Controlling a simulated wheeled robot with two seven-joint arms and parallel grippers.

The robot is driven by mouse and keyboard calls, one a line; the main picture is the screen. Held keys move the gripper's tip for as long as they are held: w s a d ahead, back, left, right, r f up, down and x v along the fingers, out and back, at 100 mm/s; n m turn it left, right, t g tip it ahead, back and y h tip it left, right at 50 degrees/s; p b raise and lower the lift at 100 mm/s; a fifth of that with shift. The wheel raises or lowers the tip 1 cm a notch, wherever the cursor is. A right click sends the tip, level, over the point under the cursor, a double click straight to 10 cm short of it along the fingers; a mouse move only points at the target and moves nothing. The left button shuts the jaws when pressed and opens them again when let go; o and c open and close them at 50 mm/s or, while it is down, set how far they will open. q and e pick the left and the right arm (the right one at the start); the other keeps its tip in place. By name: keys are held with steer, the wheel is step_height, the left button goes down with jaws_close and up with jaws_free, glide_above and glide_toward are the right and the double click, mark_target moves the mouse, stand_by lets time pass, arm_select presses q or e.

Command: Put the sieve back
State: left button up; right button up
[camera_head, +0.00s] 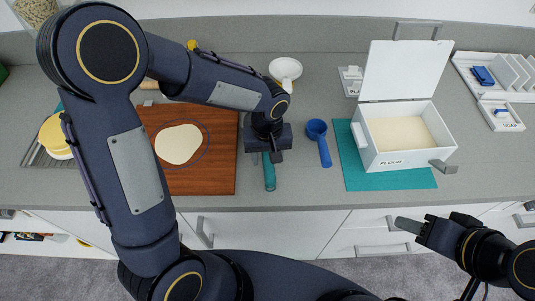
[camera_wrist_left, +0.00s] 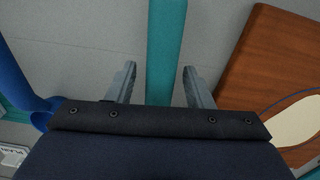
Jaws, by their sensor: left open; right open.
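A teal handle (camera_head: 269,172), which I take to be the sieve's, lies on the counter right of the wooden board. Its far part is hidden under my left gripper, so I cannot see the head it joins. My left gripper (camera_head: 268,152) points down over the handle, open. In the left wrist view the teal handle (camera_wrist_left: 167,45) runs between the two parted fingers (camera_wrist_left: 158,82), with a gap on both sides. My right gripper (camera_head: 408,224) is open and empty, in front of the counter edge at the lower right.
A wooden board (camera_head: 215,180) with flat dough (camera_head: 178,144) lies to the left. A blue scoop (camera_head: 319,140) lies close on the right. An open white flour box (camera_head: 378,148) stands on a teal mat (camera_head: 400,181). A white round pan-like item (camera_head: 285,69) is behind the gripper.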

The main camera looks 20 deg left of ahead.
arm_select(q)
steer(key=shift+w+r, duration=0.1)
steer(key=shift+r, duration=0.4)
step_height(320, 180, up, 7)
steer(key=shift+a+f+b, duration=0.1)
steer(key=shift+b, duration=0.65)
steer(key=shift+s+a+r, duration=0.25)
steer(key=shift+a, duration=0.05)
steer(key=s+a+r+m+t+h, duration=0.1)
steer(key=s+a, duration=0.3)
steer(key=s, duration=0.4)
steer(key=s+a+r+m+t+h, duration=0.1)
steer(key=s+a+t, duration=0.3)
steer(key=s, duration=0.4)
steer(key=shift+a+r+m+t+h, duration=0.15)
steer(key=shift+r+m+t+h, duration=0.15)
steer(key=shift+r+h, duration=0.6)
steer(key=shift+s, duration=0.1)
